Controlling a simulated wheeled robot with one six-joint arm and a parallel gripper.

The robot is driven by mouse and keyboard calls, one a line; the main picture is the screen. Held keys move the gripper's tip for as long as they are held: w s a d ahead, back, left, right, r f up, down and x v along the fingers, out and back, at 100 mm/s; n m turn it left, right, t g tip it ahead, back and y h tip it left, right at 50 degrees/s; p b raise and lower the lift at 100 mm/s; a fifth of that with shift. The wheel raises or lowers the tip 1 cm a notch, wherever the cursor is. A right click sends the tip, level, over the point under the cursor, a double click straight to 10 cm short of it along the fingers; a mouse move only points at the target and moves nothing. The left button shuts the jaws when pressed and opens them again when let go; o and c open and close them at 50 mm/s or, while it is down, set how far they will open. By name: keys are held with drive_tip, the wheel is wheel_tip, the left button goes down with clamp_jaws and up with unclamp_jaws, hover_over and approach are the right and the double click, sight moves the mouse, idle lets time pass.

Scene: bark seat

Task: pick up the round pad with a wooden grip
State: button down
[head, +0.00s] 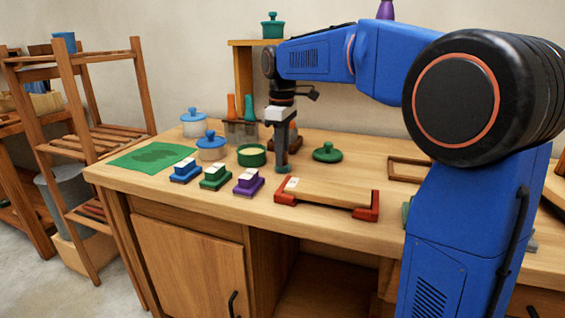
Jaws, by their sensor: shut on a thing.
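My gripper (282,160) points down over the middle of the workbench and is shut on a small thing. I cannot tell whether the pad touches the bench.
The workbench (135,180) holds a red-cornered board (330,192) in front, a green knobbed lid (327,153) at right, and a green tub (251,156) at left. Blue (185,171), green (215,178) and purple (248,182) blocks stand front left, near a green mat (150,157).

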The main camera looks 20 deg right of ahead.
wheel_tip(320, 180, up, 10)
idle(0.6)
drive_tip(key=c, duration=2.3)
unclamp_jaws()
drive_tip(key=shift+c, duration=1)
